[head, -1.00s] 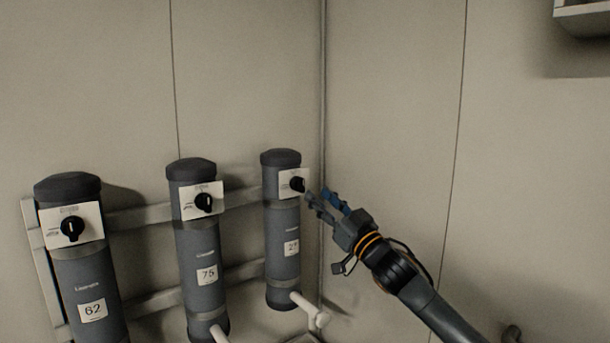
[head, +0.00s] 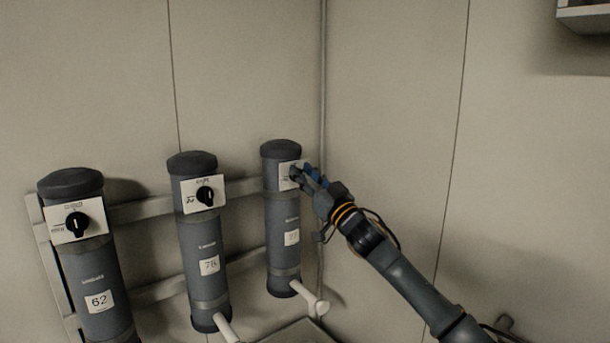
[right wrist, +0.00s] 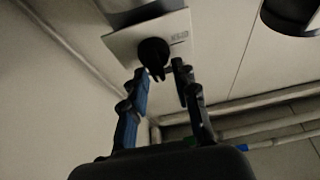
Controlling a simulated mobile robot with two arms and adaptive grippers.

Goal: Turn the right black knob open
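The right black knob sits on a white plate (head: 286,178) near the top of the rightmost grey cylinder (head: 283,232). In the head view my right gripper (head: 299,175) covers most of that knob. In the right wrist view the black knob (right wrist: 154,56) shows on its white plate (right wrist: 120,42), just ahead of the fingertips. My right gripper (right wrist: 160,72) is open there, with a finger on either side of the knob's lower part. I cannot tell whether the fingers touch it. My left gripper is not in view.
Two more grey cylinders, the middle one (head: 207,250) and the left one (head: 97,285), carry black knobs on white plates. White pipes (head: 315,301) stick out low down. The wall corner is close right of the right cylinder.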

